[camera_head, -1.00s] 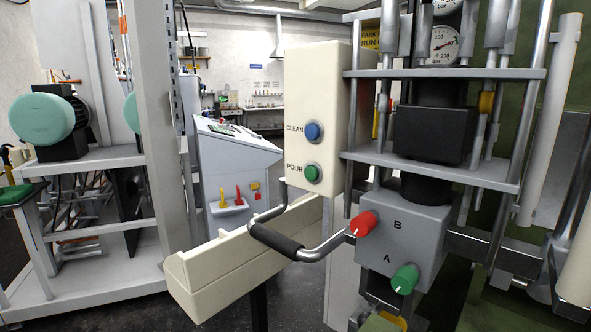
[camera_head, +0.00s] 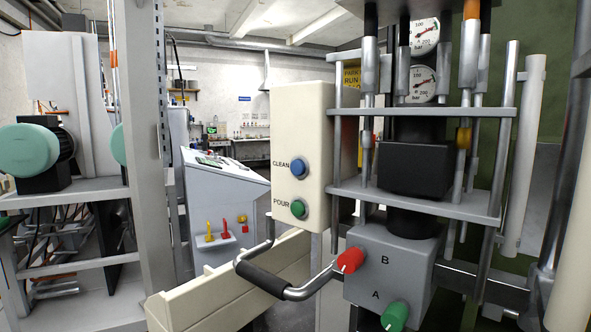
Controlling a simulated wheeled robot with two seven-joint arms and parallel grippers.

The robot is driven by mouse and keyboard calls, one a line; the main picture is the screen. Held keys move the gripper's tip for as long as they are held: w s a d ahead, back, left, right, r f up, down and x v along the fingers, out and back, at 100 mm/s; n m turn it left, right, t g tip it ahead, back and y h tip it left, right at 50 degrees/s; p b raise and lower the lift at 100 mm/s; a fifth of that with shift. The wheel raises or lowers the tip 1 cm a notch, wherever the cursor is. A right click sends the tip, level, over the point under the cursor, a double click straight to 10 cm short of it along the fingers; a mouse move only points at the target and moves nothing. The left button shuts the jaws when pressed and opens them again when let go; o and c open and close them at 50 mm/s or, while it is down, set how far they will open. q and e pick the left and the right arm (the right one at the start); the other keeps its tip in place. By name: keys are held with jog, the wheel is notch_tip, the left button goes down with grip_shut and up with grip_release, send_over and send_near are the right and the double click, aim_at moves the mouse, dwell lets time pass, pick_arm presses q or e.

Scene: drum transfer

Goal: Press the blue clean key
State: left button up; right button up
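The blue key (camera_head: 297,168), labelled CLEAN, is a round button on the upper part of a cream control box (camera_head: 312,122). A green key (camera_head: 298,209), labelled POUR, sits below it on the same face. The front of the blue key is in full view with nothing touching it. Neither of my grippers shows in the head view.
A crank handle with a black grip (camera_head: 262,278) juts out below the box, above a cream trough (camera_head: 232,290). Right of it, a grey block (camera_head: 390,262) carries red (camera_head: 350,260) and green (camera_head: 394,316) knobs. A grey upright post (camera_head: 145,150) stands at left.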

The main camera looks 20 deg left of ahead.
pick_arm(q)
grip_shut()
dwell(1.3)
